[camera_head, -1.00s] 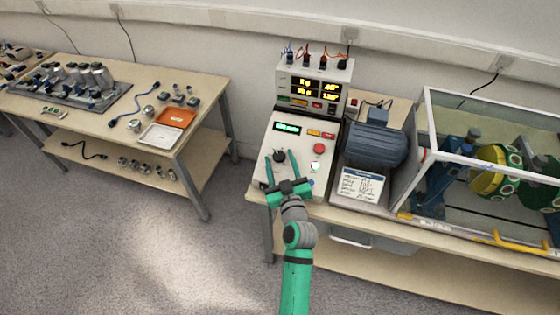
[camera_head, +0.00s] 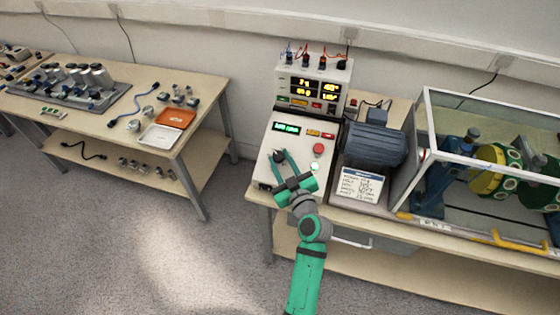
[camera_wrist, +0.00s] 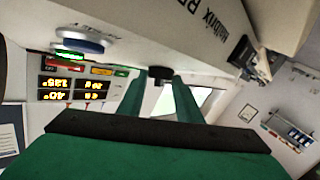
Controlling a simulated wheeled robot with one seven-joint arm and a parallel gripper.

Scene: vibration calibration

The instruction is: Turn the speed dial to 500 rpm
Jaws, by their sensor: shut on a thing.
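The speed dial (camera_head: 278,158) is a small black knob on the sloping white front of the control panel (camera_head: 264,170). My green gripper (camera_head: 279,154) has its two fingers on either side of it, shut on it. In the wrist view, the dark dial (camera_wrist: 160,73) sits between the fingertips (camera_wrist: 156,77), partly hidden by them. A green-lit display (camera_head: 287,128) is above the dial; I cannot read its value.
A red button (camera_head: 318,149) is right of the dial. The upper readout unit (camera_head: 314,85) stands behind the panel. A blue motor (camera_head: 374,145) and glass-walled enclosure (camera_head: 408,178) are to the right. Open floor (camera_head: 120,250) lies left.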

